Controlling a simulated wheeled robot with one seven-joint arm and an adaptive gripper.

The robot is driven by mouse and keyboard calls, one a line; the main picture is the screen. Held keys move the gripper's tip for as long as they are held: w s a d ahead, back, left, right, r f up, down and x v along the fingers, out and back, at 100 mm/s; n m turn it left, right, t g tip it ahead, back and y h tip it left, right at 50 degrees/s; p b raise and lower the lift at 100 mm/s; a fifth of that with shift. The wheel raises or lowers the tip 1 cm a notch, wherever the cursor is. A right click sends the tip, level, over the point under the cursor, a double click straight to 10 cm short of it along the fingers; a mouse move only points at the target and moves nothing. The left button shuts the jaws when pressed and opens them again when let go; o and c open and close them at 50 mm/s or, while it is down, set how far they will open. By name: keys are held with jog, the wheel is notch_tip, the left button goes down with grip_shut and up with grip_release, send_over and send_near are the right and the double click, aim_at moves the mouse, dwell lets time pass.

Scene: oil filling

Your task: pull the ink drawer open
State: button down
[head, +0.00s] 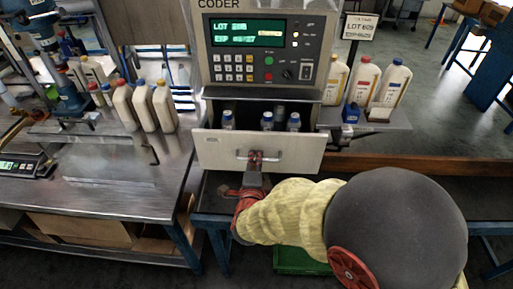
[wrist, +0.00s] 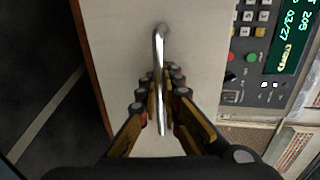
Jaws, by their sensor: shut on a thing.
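The ink drawer (head: 215,150) sits under the coder (head: 215,40) and stands out from its housing, with its inside showing. Several blue-capped ink bottles (head: 267,121) stand upright in it. Its metal bar handle (head: 243,154) is on the middle of the light front panel. My gripper (head: 256,158) is at the handle and shut on it. In the wrist view the fingers (wrist: 161,95) lie on both sides of the handle bar (wrist: 159,50), close to the drawer front (wrist: 115,40). The lower part of the handle lies between the fingers.
Several capped bottles (head: 364,82) stand on a shelf to the right of the coder, with a small blue bottle (head: 351,112). A metal bench (head: 90,185) with more bottles (head: 145,107) and a scale (head: 22,165) is on the left. A green crate (head: 298,262) lies below my arm.

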jog(key=shift+f+v, duration=0.25)
jog(key=shift+v, duration=0.7)
jog(key=shift+f+v, duration=0.2)
jog(key=shift+v, duration=0.75)
jog(key=shift+f+v, duration=0.25)
jog(key=shift+v, duration=0.7)
jog(key=shift+s, duration=0.15)
jog(key=c, duration=2.2)
grip_release()
jog(key=shift+c, duration=0.2)
jog(key=shift+r, duration=0.1)
jog(key=v, duration=1.2)
